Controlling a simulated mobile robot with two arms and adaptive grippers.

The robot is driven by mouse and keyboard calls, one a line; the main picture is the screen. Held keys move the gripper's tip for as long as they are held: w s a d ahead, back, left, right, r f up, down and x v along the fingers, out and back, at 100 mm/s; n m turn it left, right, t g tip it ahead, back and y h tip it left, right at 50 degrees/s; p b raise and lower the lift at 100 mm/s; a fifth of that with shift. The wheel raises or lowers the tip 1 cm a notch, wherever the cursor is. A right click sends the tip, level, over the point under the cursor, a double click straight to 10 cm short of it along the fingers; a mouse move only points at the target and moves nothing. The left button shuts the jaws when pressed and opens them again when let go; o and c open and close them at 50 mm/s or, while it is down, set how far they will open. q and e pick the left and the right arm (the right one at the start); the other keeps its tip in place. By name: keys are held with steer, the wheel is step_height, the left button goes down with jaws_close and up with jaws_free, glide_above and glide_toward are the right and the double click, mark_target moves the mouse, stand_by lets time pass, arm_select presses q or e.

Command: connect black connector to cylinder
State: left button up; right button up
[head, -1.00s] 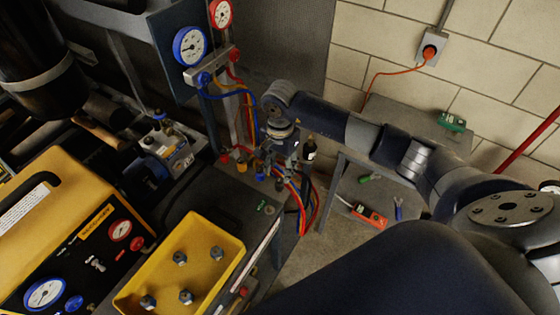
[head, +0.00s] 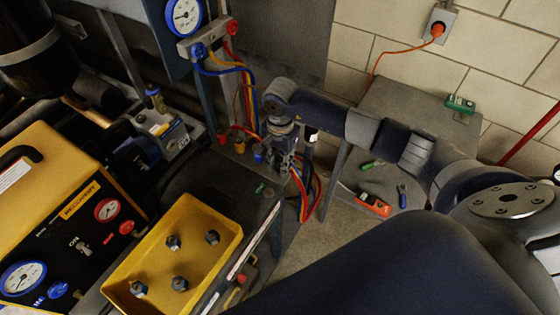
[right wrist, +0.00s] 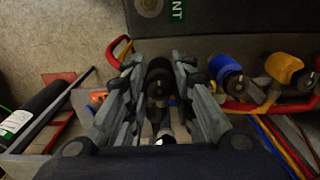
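My right gripper (head: 284,165) points down at the front edge of the dark bench, beside a row of coloured connectors. In the right wrist view its two fingers (right wrist: 158,85) stand on either side of a black connector (right wrist: 160,76), and narrow gaps seem to show between them; contact cannot be made out. In the head view the gripper hides this connector. A dark cylinder with a pale label (head: 310,150) stands just right of the gripper; a black cylinder with a white label also shows in the right wrist view (right wrist: 38,112). My left gripper is not in view.
Blue (right wrist: 226,72) and yellow (right wrist: 285,68) connectors sit close to the black one. Red, blue and yellow hoses (head: 308,190) hang below the bench edge. A yellow tray with bolts (head: 228,225) lies in front. A grey side table (head: 420,115) stands right.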

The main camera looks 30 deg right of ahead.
steer(key=shift+r, duration=0.25)
stand_by(0.3)
steer(key=shift+r+p, duration=0.6)
steer(key=shift+r, duration=0.85)
